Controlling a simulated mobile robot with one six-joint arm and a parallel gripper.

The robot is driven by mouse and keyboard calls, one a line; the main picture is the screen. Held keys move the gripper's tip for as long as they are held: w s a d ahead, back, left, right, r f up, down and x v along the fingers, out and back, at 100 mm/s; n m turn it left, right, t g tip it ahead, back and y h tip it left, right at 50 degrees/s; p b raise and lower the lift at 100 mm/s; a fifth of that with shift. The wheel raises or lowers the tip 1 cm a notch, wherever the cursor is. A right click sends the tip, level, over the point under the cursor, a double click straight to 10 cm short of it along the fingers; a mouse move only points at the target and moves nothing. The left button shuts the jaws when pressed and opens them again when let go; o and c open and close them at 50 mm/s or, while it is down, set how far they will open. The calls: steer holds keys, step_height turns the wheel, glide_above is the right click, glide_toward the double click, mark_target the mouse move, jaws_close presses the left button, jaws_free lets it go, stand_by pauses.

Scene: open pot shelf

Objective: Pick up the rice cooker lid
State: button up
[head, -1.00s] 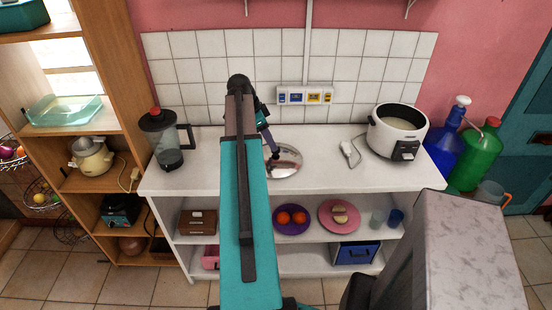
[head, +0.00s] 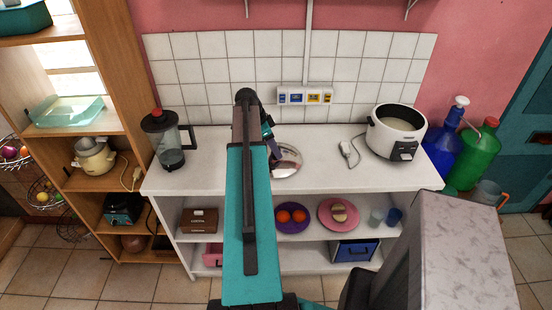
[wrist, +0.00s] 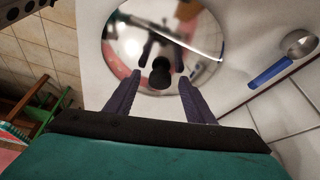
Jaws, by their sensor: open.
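The rice cooker lid (head: 288,162) is a shiny round metal lid lying on the white counter, partly hidden by my arm in the head view. In the wrist view the lid (wrist: 203,62) mirrors the gripper, and its black knob (wrist: 160,73) shows between my fingertips. My gripper (wrist: 160,76) is open, with one finger on each side of the knob. I cannot tell whether the fingers touch it. In the head view my gripper (head: 275,151) is over the lid's left part. The white rice cooker (head: 397,131) stands uncovered at the counter's right end.
A blender (head: 168,140) stands at the counter's left end. A white plug with a cord (head: 349,150) lies between lid and cooker. A blue-handled spoon (wrist: 270,72) lies near the counter's edge. Plates of food (head: 292,228) are on the shelf below.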

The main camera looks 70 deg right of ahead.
jaws_close()
stand_by(0.3)
steer(key=shift+r, duration=0.15)
steer(key=shift+r+b, duration=1)
steer(key=shift+r, duration=0.6)
steer(key=s+a+b, duration=0.2)
steer(key=a, duration=0.5)
steer(key=s+a+r+b, duration=0.1)
steer(key=s+a+b, duration=0.1)
steer(key=a, duration=0.6)
steer(key=shift+s+a+r, duration=0.15)
steer(key=shift+s+r, duration=0.1)
steer(key=shift+s, duration=0.05)
steer(key=shift+w, duration=0.1)
